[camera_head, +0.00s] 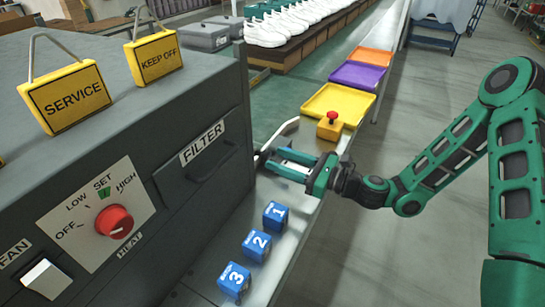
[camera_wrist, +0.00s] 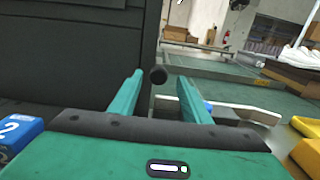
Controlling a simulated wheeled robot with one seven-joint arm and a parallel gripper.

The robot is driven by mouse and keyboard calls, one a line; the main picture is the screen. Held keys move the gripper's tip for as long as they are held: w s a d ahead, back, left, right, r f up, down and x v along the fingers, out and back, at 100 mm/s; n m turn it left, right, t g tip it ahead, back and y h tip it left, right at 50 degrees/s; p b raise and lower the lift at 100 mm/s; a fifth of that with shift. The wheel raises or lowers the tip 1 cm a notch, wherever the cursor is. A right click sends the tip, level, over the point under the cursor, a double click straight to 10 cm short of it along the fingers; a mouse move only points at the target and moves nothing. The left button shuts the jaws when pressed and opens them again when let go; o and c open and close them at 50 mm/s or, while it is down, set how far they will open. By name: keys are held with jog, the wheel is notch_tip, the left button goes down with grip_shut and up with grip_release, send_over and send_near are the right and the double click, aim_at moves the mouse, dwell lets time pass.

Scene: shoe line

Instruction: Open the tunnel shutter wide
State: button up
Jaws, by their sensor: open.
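The dark grey tunnel housing (camera_head: 190,100) stands at the left in the head view. Its dark wall also fills the left of the wrist view (camera_wrist: 70,60). I cannot make out the shutter as a separate panel. My gripper (camera_head: 276,158) is open beside the housing's right end, above the line. In the wrist view a dark round knob (camera_wrist: 158,75) shows between the fingertips, with gaps on both sides; its depth is unclear. A pale bent bar (camera_head: 281,134) shows just beyond my gripper, and to the right of the fingers in the wrist view (camera_wrist: 235,108).
Blue numbered blocks (camera_head: 257,245) stand in front of the housing. A yellow box with a red button (camera_head: 330,126) and a yellow tray (camera_head: 338,101) lie beyond my gripper. White shoes (camera_head: 285,25) stand farther back. The housing carries a red heat knob (camera_head: 114,222) and hanging signs.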

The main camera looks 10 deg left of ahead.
aim_at(269, 155)
jog(key=shift+x, duration=1.55)
